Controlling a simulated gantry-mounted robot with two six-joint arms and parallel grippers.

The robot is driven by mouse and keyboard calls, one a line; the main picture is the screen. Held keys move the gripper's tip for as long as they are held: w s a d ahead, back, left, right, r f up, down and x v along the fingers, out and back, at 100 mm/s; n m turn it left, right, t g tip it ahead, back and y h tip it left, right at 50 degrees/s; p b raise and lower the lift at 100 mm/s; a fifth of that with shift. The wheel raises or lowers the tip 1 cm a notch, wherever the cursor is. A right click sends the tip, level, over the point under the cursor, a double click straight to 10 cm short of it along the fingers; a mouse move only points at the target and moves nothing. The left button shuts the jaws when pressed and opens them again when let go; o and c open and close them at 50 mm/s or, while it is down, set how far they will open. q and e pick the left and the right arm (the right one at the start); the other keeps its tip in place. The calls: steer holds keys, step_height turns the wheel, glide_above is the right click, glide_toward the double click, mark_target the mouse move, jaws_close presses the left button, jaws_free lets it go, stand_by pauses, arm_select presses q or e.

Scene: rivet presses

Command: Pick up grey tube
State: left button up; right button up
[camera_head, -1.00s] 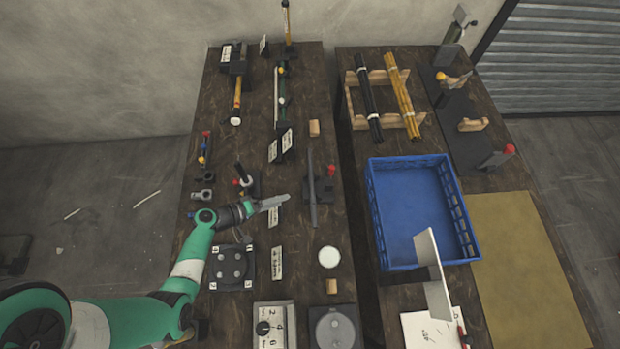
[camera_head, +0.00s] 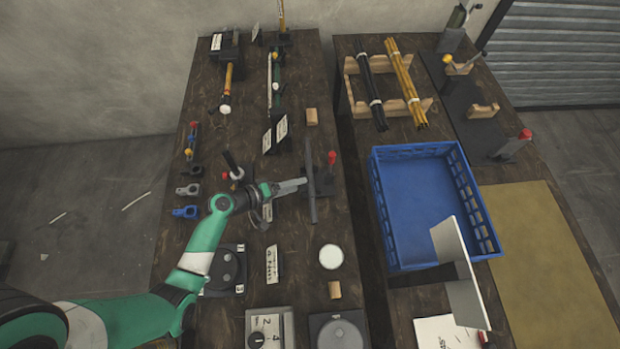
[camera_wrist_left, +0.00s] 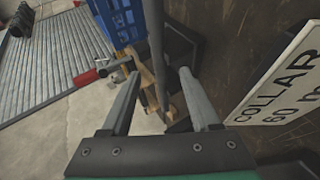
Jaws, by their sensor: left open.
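The grey tube (camera_head: 311,190) is a long thin dark bar at the right side of the left table, by a small dark fixture with a red knob (camera_head: 332,158). My left gripper (camera_head: 303,184) is open, with its fingertips close to the left side of the tube. In the left wrist view the tube (camera_wrist_left: 157,45) runs upright in the picture between the two spread fingers (camera_wrist_left: 160,75) and is not gripped. Its lower part in that view is partly lost among the fixtures behind. My right gripper is not in view.
A label reading COLLAR (camera_wrist_left: 285,85) stands close to the right finger in the wrist view. A wooden block (camera_head: 312,117) and a white disc (camera_head: 331,257) lie beyond each tube end. A blue crate (camera_head: 425,205) stands on the right table, across a gap.

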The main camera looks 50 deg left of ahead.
mark_target(310, 178)
arm_select(q)
steer(key=x, duration=0.4)
steer(key=shift+r+b, duration=0.1)
steer(key=shift+b, duration=0.3)
steer(key=shift+a, duration=0.1)
jaws_close()
